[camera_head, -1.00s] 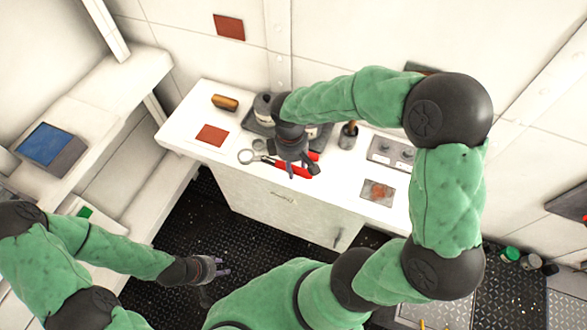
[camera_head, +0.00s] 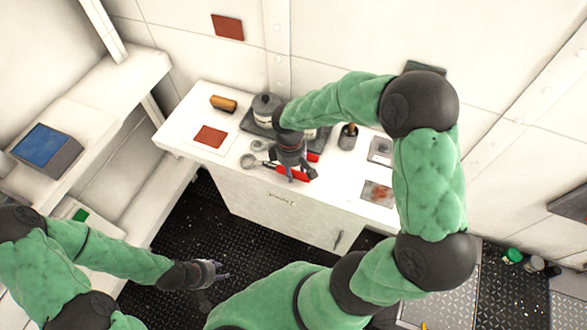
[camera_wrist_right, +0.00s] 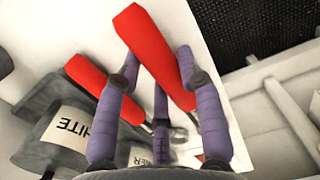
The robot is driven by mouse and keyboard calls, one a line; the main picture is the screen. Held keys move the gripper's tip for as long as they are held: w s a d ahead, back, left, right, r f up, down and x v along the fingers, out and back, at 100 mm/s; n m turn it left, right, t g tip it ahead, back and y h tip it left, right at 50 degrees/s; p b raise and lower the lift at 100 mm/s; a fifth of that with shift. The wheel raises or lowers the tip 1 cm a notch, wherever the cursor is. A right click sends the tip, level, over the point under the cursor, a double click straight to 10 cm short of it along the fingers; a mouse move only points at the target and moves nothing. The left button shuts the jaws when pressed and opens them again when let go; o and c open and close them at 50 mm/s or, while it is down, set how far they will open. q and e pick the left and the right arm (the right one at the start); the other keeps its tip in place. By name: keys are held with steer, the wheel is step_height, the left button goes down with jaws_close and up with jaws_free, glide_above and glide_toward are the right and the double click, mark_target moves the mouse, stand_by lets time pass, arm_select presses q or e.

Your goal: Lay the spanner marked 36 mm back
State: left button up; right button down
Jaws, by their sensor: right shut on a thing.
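I cannot read a size marking on either. My left gripper (camera_head: 215,273) is low at the left, away from the worktop; its finger opening is unclear.
A dark tray (camera_head: 250,126) with canisters (camera_head: 266,107) stands at the back of the white worktop (camera_head: 185,125). A rust-red square (camera_head: 210,136), a brown-handled tool (camera_head: 223,103), a dark cup (camera_head: 348,137) and a stained plate (camera_head: 377,192) are around it.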

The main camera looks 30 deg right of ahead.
steer(key=c, duration=0.8)
jaws_free()
steer(key=shift+r, duration=0.5)
step_height(320, 180, up, 11)
steer(key=p, duration=0.2)
steer(key=shift+w+a+p, duration=0.2)
steer(key=shift+w+p, duration=0.1)
steer(key=shift+p, duration=0.1)
